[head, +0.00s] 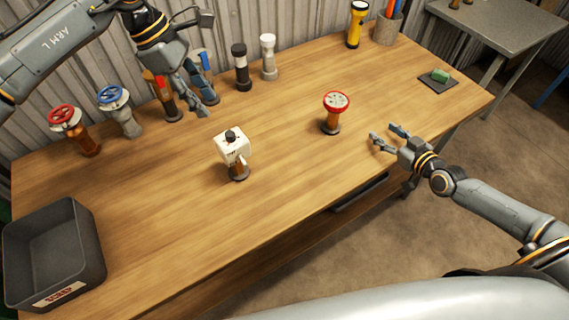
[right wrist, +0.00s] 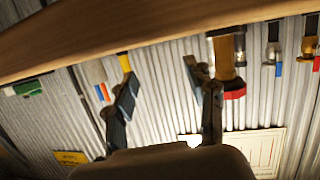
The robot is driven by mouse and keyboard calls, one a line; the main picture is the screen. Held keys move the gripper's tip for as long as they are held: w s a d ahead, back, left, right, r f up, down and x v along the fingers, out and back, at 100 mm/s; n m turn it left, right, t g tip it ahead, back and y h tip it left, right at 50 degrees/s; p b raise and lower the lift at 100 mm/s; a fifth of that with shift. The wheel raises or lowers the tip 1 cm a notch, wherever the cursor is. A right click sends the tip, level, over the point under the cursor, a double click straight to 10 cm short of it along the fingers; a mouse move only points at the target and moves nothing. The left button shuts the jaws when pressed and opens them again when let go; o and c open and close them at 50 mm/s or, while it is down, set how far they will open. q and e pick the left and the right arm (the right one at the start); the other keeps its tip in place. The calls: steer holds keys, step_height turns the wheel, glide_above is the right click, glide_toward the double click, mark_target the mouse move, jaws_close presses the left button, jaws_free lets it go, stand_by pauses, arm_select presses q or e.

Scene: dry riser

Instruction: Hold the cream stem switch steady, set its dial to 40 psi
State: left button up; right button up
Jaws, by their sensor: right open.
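The cream stem switch (head: 236,146) stands upright near the middle of the bench in the head view. It is a cream box with a dark knob on top, on a copper-coloured stem with a dark round foot. Its dial marks are too small to read. My left gripper (head: 203,95) is above and behind the switch, clear of it; its fingers look apart and empty. My right gripper (head: 386,137) is open and empty by the bench's right front edge, far from the switch. Its spread fingers also show in the right wrist view (right wrist: 165,95).
A red-rimmed valve (head: 335,103) stands between the switch and my right gripper. Several valves, including a blue-wheeled one (head: 114,98), line the back. A grey bin (head: 93,252) sits front left, a yellow torch (head: 354,25) back right. The bench front is clear.

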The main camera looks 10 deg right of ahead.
mark_target(238, 160)
steer(key=a+n+y, duration=0.1)
steer(key=a, duration=0.4)
steer(key=s+a+r+n+g+y, duration=0.1)
steer(key=a+y, duration=0.1)
steer(key=a, duration=0.4)
steer(key=a+r+n+g+y, duration=0.1)
steer(key=a, duration=0.4)
steer(key=shift+s+a+r+y, duration=0.15)
steer(key=shift+s+y, duration=0.15)
steer(key=s+a+r+n+g+y, duration=0.2)
steer(key=s+a, duration=0.1)
steer(key=a, duration=0.5)
steer(key=s+a+r+n+g+y, duration=0.1)
steer(key=s+a+r+n+g, duration=0.15)
steer(key=a, duration=0.45)
steer(key=shift+t, duration=0.25)
steer(key=x, duration=1.3)
steer(key=shift+s+a+r, duration=0.1)
steer(key=shift+s+a, duration=0.2)
